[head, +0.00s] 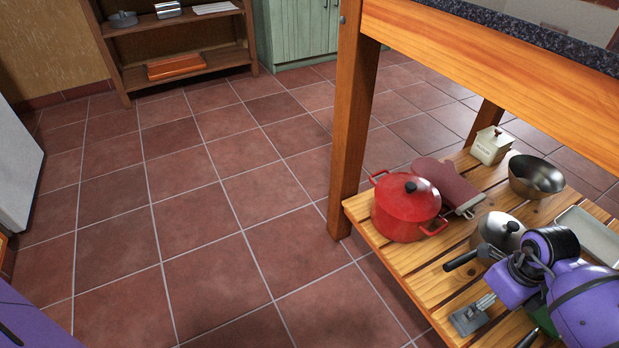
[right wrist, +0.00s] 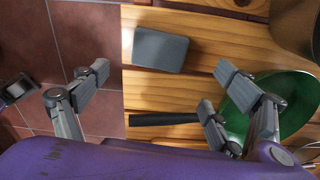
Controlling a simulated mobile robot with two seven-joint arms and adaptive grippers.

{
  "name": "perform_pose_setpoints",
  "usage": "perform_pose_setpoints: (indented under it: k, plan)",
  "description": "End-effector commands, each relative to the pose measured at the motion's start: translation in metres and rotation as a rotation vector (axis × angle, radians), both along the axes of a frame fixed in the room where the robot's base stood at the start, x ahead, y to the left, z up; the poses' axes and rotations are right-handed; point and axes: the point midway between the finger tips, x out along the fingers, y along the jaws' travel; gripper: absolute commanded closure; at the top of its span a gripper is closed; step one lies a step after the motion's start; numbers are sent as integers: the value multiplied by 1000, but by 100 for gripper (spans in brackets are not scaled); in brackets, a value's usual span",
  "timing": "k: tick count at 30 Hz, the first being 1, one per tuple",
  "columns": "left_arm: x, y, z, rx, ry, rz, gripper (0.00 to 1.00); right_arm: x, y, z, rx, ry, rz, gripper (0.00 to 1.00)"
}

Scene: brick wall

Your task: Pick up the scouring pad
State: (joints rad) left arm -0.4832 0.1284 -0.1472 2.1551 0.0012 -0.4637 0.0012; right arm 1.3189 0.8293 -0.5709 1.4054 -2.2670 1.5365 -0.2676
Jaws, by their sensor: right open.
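The scouring pad (right wrist: 160,50) is a grey block with rounded corners, lying flat on the slatted wooden shelf near its edge in the right wrist view. In the head view a grey square (head: 466,322) at the shelf's left edge looks like the same pad, partly covered by a finger. My right gripper (right wrist: 162,84) is open and empty, with its fingers spread wide. The pad lies beyond the fingertips, apart from them. In the head view my right gripper (head: 487,279) is over the shelf at lower right. My left gripper is not clearly seen.
A green pan (right wrist: 265,105) with a black handle lies beside the right finger. A red pot (head: 405,208), an oven mitt (head: 450,184), a lidded pot (head: 498,231), a metal bowl (head: 536,177) and a tray (head: 590,235) crowd the shelf. A table leg (head: 350,120) rises behind. Floor is clear.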

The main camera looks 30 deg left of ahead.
Motion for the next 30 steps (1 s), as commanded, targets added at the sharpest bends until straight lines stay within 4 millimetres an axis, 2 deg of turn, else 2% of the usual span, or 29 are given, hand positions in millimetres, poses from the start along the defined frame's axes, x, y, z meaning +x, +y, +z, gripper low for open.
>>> perform_pose_setpoints:
  k: [1, 8, 15, 18, 24, 30]
  plan:
    - [5, -1, -4, -2, -6, -5, 100, -1, 1, -10, 3, 3, 1, 12]
    - [4, 0, -14, 1, 4, -14, 100, 0, 3, -32, 5, 4, 1, 12]
    - [2, 2, -32, 6, 22, -31, 100, 2, 7, -68, 7, 4, 0, 12]
    - [-1, 3, -33, 7, 28, -32, 100, 2, 6, -74, 6, 2, 0, 12]
    - [-7, 5, -32, 10, 38, -30, 100, 3, 6, -72, 6, 0, 0, 12]
    - [-9, 5, -31, 11, 42, -30, 100, 3, 6, -72, 6, 0, 0, 38]
